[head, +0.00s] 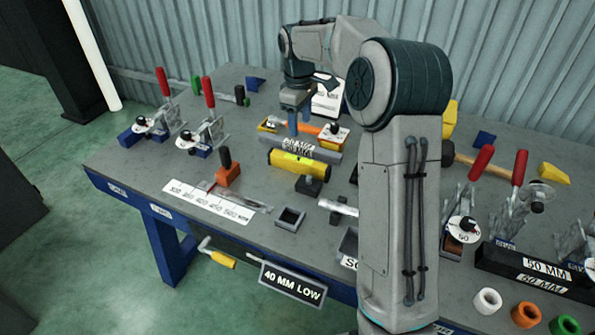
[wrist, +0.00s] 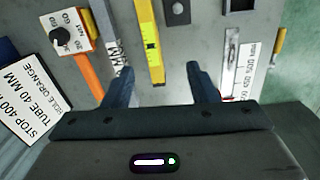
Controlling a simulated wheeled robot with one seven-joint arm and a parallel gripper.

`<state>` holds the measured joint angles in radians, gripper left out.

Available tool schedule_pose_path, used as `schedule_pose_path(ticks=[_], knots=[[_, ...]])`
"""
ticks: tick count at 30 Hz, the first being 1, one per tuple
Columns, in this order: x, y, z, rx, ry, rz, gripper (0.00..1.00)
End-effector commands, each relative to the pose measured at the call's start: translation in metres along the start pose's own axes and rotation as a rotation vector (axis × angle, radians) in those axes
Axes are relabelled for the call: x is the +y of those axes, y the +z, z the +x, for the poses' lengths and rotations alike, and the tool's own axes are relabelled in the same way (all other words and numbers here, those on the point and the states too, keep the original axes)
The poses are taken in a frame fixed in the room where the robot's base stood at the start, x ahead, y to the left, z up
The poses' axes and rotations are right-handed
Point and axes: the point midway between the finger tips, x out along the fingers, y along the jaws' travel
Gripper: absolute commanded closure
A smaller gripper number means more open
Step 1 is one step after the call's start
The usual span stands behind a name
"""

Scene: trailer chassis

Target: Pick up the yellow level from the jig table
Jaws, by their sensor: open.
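The yellow level (head: 299,163) lies flat on the grey jig table (head: 130,173), near its middle. In the wrist view the yellow level (wrist: 150,40) runs lengthwise between my fingers, its near end reaching about the fingertips. My gripper (head: 299,112) is above the table, a little behind the level in the head view. In the wrist view my gripper (wrist: 160,72) is open and empty, with one blue finger on each side of the level's line. Whether the fingers are level with it in height I cannot tell.
An orange-handled tool (head: 300,127) and a grey block with lettering (head: 312,149) lie just behind the level. A black block (head: 308,186) sits close in front. A white scale strip (head: 208,202), toggle clamps (head: 205,137) and a small open box (head: 290,218) surround it.

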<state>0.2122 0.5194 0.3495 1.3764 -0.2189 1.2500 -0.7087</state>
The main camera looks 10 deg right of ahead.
Motion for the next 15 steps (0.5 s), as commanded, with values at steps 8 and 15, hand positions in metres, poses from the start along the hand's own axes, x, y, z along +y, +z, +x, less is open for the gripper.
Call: schedule_pose_path(ticks=[8, 15], knots=[[0.028, -0.015, 0.044, 0.006, -0.045, -0.072, 0.47], [0.027, -0.015, 0.082, 0.005, -0.051, -0.077, 0.47]])
